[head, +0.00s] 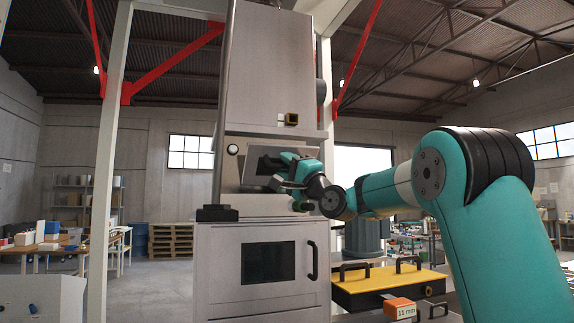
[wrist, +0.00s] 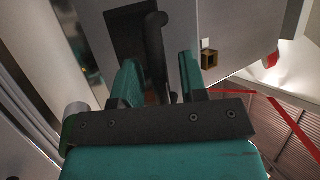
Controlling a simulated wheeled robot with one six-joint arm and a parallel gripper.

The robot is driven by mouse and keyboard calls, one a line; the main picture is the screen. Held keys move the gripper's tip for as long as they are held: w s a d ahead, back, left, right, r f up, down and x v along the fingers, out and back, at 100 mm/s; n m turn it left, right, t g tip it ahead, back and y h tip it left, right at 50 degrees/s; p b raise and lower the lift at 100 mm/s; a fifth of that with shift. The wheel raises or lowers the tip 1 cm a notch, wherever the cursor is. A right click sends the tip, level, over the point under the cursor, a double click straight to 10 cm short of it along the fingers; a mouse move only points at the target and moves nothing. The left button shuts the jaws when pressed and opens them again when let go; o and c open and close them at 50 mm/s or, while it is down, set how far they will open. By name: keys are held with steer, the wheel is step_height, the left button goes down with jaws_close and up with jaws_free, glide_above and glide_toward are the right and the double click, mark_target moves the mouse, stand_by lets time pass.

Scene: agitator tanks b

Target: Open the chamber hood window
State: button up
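The chamber hood is the grey upper cabinet (head: 271,65) of a tall machine in the head view. A framed window panel (head: 256,163) shows on the front of its middle section, partly hidden by my gripper (head: 274,172). In the wrist view, a dark window pane (wrist: 122,30) sits in a light grey panel, with a dark bar handle (wrist: 155,38) beside it. My gripper (wrist: 158,62) is open, with one finger on each side of the handle's near end. A gap shows between each finger and the handle. Whether the fingers touch it in depth I cannot tell.
Below is a lower door with a dark window (head: 268,262) and black handle (head: 312,261). A yellow-topped box (head: 385,284) and an orange block marked 11 mm (head: 400,309) stand to the right. A small square brass fitting (wrist: 209,59) juts from the panel right of my fingers.

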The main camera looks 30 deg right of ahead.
steer(key=shift+c, duration=0.4)
jaws_close()
steer(key=shift+s+a+f+b, duration=0.1)
steer(key=shift+s+f+b, duration=0.15)
steer(key=shift+f+b, duration=0.65)
steer(key=shift+r, duration=0.2)
steer(key=shift+o, duration=0.4)
jaws_free()
